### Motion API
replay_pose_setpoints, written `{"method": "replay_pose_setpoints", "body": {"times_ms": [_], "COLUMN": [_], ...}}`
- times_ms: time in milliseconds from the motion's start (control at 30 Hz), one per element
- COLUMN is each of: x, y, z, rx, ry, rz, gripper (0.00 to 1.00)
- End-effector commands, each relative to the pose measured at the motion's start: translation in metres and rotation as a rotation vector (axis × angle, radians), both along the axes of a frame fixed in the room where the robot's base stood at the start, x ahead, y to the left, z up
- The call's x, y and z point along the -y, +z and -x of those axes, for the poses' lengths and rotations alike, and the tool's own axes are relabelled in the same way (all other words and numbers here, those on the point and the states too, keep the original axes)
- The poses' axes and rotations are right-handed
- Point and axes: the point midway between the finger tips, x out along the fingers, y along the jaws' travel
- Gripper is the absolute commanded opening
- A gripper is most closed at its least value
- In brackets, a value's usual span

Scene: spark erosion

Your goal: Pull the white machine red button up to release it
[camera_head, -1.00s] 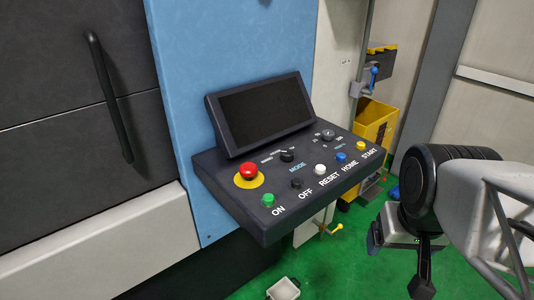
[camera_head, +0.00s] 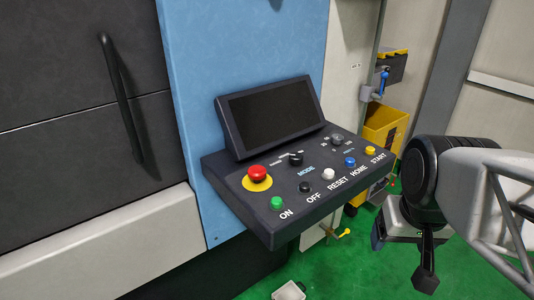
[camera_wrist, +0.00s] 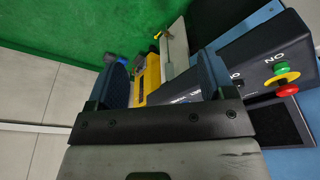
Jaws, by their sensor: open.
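The red mushroom button (camera_head: 258,173) sits on a yellow disc at the left end of the dark control panel (camera_head: 236,205) of the white and blue machine. It also shows in the wrist view (camera_wrist: 286,91) near the right edge. My gripper (camera_wrist: 160,62) is open and empty, with its two dark blue fingers spread apart. In the head view, my gripper (camera_head: 380,236) is to the right of the panel and well apart from the red button. Whether the button is pressed in or raised cannot be told.
A green ON button (camera_head: 277,203) is just below the red button. Other buttons and knobs line the panel, and a dark screen (camera_head: 275,118) stands behind them. A yellow bin (camera_head: 380,125) stands behind at the right. Green floor is open between panel and arm.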

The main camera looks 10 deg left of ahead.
Motion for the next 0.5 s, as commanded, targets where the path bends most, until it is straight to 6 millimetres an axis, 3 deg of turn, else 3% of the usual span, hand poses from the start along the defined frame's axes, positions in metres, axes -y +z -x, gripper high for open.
{"method": "replay_pose_setpoints", "body": {"times_ms": [500], "x": [-0.072], "y": [0.033], "z": [-0.093], "rx": [-0.076], "ry": [0.215], "rz": [0.014], "gripper": [0.76]}}
